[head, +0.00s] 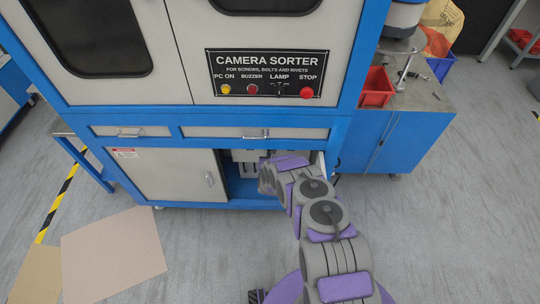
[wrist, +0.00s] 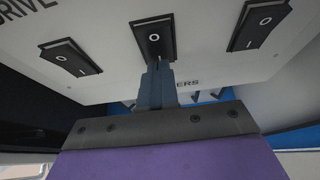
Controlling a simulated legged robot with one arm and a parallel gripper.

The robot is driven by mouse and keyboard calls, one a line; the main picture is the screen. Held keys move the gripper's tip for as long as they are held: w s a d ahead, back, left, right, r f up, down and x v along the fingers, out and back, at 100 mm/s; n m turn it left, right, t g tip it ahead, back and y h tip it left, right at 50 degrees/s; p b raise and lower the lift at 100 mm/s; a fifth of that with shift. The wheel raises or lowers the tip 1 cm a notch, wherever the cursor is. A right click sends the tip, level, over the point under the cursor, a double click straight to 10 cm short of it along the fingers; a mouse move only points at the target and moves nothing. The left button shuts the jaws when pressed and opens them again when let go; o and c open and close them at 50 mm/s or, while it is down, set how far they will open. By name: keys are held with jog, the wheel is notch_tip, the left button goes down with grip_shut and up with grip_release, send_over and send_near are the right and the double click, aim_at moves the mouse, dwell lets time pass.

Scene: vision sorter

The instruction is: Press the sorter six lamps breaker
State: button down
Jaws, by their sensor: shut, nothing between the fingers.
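In the wrist view, a pale panel (wrist: 200,72) carries three black switches: a left one (wrist: 70,57), a middle one (wrist: 154,33) and a right one (wrist: 264,20). Each shows a white ring mark. I cannot tell which is the six lamps breaker; the readable letters are "DRIVE" at the upper left and "ERS" below the middle switch. My gripper (wrist: 157,68) is shut and empty, its tips just below the middle switch and overlapping its lower edge in the picture. Contact cannot be told. In the head view, my arm reaches into the sorter's open lower compartment (head: 239,188).
The camera sorter (head: 155,115) stands ahead, with a yellow, a red and another red button above. A closed pale door (head: 175,178) is left of the opening. A blue cabinet with a red bin (head: 377,88) stands right. Cardboard (head: 115,255) lies on the floor left.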

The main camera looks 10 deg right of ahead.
jog(key=shift+d+r, duration=0.1)
jog(key=shift+r, duration=0.15)
